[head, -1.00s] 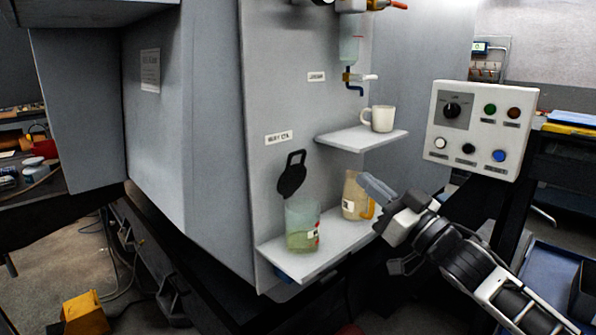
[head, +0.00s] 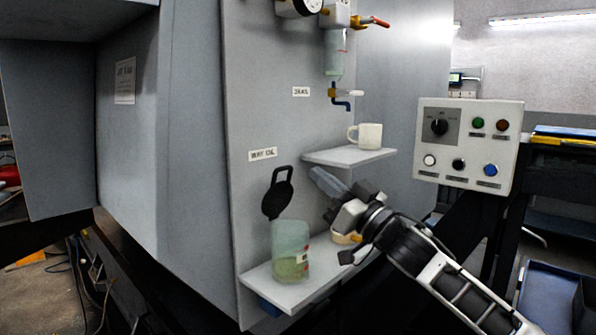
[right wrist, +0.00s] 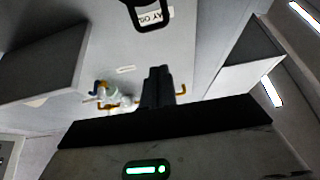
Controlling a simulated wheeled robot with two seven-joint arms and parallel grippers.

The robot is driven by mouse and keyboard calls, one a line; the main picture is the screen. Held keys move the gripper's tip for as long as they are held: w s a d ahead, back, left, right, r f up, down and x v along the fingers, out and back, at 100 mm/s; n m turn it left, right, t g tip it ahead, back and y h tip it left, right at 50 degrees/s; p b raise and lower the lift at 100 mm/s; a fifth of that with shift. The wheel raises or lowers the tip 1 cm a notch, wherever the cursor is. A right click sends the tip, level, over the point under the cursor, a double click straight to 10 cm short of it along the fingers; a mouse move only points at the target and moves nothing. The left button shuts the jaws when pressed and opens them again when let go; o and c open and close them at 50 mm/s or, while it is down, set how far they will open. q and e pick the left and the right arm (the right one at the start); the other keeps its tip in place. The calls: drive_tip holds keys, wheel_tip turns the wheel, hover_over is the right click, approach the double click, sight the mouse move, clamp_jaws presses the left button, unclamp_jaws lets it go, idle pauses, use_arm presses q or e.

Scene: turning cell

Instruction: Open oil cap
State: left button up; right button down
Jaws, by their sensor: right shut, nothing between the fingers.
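The oil cap (head: 278,192) is a black round flap with a loop. It stands upright against the grey machine panel, below the "WAY OIL" label (head: 262,154). The translucent oil reservoir (head: 290,240) with greenish liquid is just below it, and the flap does not cover its top. In the right wrist view, part of a black loop (right wrist: 148,14) shows at the top edge by the label. My right gripper (head: 318,176) is shut and empty, to the right of the cap and apart from it; its fingers also show in the wrist view (right wrist: 158,72). My left gripper is out of view.
A shelf (head: 345,157) with a white mug (head: 368,135) is above my right gripper. The lower shelf (head: 262,287) carries the reservoir and a beige jug (head: 345,238), mostly hidden behind my gripper. A control panel (head: 467,146) stands at right. A drain tap (head: 340,97) hangs above.

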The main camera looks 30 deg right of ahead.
sight(290, 167)
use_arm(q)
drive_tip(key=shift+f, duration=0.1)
use_arm(e)
drive_tip(key=w+a, duration=0.2)
drive_tip(key=w, duration=0.3)
drive_tip(key=shift+w, duration=0.4)
drive_tip(key=shift+f, duration=0.1)
drive_tip(key=w+p, duration=0.1)
drive_tip(key=p, duration=0.2)
drive_tip(key=w+a+r+g+p, duration=0.1)
drive_tip(key=p, duration=0.3)
drive_tip(key=shift+r, duration=0.15)
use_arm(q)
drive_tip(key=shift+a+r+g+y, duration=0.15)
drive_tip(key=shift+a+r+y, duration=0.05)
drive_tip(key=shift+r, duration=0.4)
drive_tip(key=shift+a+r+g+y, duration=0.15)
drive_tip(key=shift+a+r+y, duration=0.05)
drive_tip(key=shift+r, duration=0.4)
